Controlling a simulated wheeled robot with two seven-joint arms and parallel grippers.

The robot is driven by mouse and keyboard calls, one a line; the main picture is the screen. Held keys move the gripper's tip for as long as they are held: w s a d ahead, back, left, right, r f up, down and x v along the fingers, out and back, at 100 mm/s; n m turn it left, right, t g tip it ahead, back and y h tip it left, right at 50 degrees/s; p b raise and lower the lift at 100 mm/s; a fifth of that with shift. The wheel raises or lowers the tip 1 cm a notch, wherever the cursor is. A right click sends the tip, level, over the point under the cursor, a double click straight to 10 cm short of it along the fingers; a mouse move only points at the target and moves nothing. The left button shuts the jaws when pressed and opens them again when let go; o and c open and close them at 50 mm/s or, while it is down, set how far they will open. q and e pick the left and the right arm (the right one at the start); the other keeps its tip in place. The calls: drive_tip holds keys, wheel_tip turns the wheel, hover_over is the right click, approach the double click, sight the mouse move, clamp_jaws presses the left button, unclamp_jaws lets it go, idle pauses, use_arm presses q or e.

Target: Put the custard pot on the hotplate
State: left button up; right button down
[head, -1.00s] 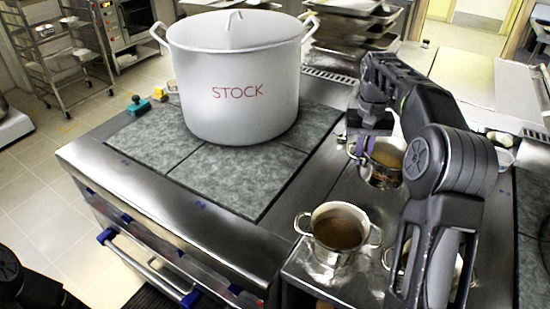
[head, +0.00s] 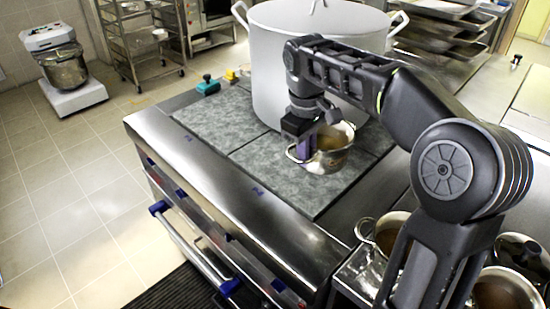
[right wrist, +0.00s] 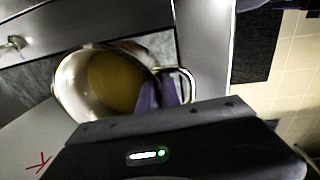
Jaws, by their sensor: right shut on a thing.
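The custard pot (head: 338,160) is a small steel pot with two loop handles and yellow-brown contents. My right gripper (head: 306,147) has its purple fingers shut on one handle. The pot is over the grey speckled hotplate (head: 265,165), just in front of the big stockpot, and looks upright. I cannot tell whether its base touches the plate. In the right wrist view the custard pot (right wrist: 68,90) shows yellow contents, with the purple fingers (right wrist: 160,93) at its handle. My left gripper is not in view.
A large white stockpot (head: 270,60) stands on the back of the hotplate. Small pots (head: 365,230) stand on the counter at the lower right, partly behind my right arm. A teal-and-black item (head: 208,86) and a yellow one (head: 231,76) lie at the hotplate's left edge. The front-left plate is clear.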

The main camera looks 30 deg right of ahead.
drive_tip(key=shift+w+a+r, duration=0.1)
drive_tip(key=shift+a, duration=0.2)
drive_tip(key=shift+f, duration=3.15)
drive_tip(key=shift+f, duration=0.1)
drive_tip(key=shift+f, duration=1.75)
drive_tip(key=shift+f, duration=0.1)
drive_tip(key=c, duration=2)
unclamp_jaws()
drive_tip(key=shift+f, duration=0.15)
drive_tip(key=o, duration=0.5)
drive_tip(key=shift+c, duration=0.2)
